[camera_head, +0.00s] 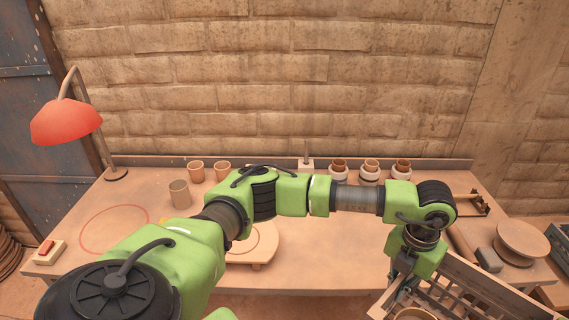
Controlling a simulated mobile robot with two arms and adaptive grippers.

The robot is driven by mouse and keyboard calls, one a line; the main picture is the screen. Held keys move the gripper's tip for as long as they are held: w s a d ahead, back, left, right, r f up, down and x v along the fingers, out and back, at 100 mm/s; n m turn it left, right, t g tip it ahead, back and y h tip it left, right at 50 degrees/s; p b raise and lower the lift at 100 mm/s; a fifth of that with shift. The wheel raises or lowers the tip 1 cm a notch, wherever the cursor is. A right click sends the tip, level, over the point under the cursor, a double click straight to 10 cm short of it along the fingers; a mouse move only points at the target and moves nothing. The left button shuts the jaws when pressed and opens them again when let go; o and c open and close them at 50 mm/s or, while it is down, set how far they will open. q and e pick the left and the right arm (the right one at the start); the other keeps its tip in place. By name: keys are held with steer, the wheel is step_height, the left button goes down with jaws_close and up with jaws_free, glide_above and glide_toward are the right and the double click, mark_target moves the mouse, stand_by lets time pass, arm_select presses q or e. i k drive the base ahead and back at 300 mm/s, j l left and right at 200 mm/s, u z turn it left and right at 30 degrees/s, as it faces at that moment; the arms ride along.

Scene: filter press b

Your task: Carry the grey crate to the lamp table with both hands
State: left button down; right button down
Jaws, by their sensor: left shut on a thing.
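The grey crate (490,287) shows at the bottom right, with slatted walls; it looks tilted and its lower part is cut off by the frame edge. My left arm reaches across the view from the left. My left gripper (401,281) points down at the crate's left end and is shut on its rim; its fingertips are partly hidden. The lamp table (325,254) is the long wooden table along the brick wall, with a red lamp (67,121) at its left end. The crate is at the table's front right. My right gripper is not in view.
A red ring mark (84,235) lies on the table's bare left part, near a red switch (46,247). Cups (180,194) and banded jars (369,171) stand at the back. A round board (262,262) is mid-table. A disc (522,238) lies at the right.

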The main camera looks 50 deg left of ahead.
mark_target(354, 244)
steer(key=i+u, duration=0.2)
steer(key=u, duration=0.15)
steer(key=i+l+u, duration=0.2)
steer(key=u, duration=0.2)
steer(key=i+l+u, duration=0.15)
steer(key=u, duration=0.2)
steer(key=i+l+u, duration=0.45)
